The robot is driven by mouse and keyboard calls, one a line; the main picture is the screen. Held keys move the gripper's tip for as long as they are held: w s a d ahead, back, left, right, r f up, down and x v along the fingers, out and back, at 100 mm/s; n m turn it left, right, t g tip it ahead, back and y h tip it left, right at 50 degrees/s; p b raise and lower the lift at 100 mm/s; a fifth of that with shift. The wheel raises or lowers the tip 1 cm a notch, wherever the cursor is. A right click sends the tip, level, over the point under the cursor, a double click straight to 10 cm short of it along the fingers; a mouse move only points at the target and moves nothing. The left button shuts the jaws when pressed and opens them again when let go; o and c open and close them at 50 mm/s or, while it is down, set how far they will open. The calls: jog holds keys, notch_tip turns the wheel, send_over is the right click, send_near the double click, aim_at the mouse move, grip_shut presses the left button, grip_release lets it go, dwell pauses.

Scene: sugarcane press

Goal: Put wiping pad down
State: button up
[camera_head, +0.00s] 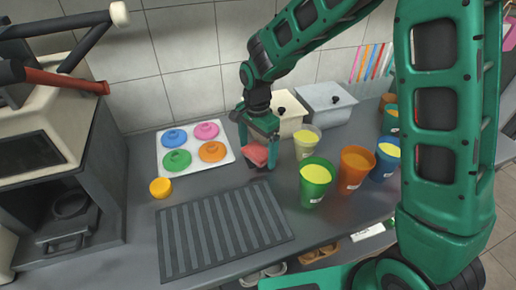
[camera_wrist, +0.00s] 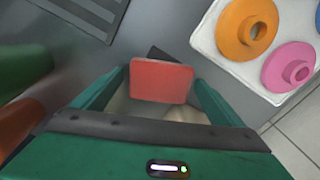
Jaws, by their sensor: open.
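The wiping pad appears to be the red-pink block (camera_head: 255,154) on the counter, right of the lid tray. In the wrist view the red pad (camera_wrist: 161,82) lies between the two fingers of my gripper (camera_wrist: 160,86). The fingers are spread, with a narrow gap showing on each side of the pad. In the head view my gripper (camera_head: 259,138) points down over the pad and hides part of it. A dark piece (camera_head: 262,167) shows below the pad; whether the pad rests on it is unclear.
A white tray (camera_head: 160,160) of coloured lids is left of my gripper. Green (camera_head: 315,184) and orange (camera_head: 354,171) cups stand to the right, with a pale cup (camera_head: 306,142) close by. A ridged drain mat (camera_head: 225,229) lies in front.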

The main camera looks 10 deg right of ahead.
aim_at(257, 151)
notch_tip(257, 151, up, 12)
jog(key=s+d+r, duration=0.1)
jog(key=s+d, duration=0.1)
jog(key=d, duration=0.4)
jog(key=s+d+r, duration=0.1)
jog(key=d+r, duration=0.1)
jog(key=d, duration=0.3)
jog(key=s+d+n, duration=0.3)
jog(key=s+d, duration=1.1)
jog(key=d, duration=0.3)
jog(key=s+d+f+n, duration=0.1)
jog(key=s+d, duration=0.3)
jog(key=s, duration=0.8)
jog(key=shift+f+n, duration=0.4)
jog(key=shift+d, duration=0.1)
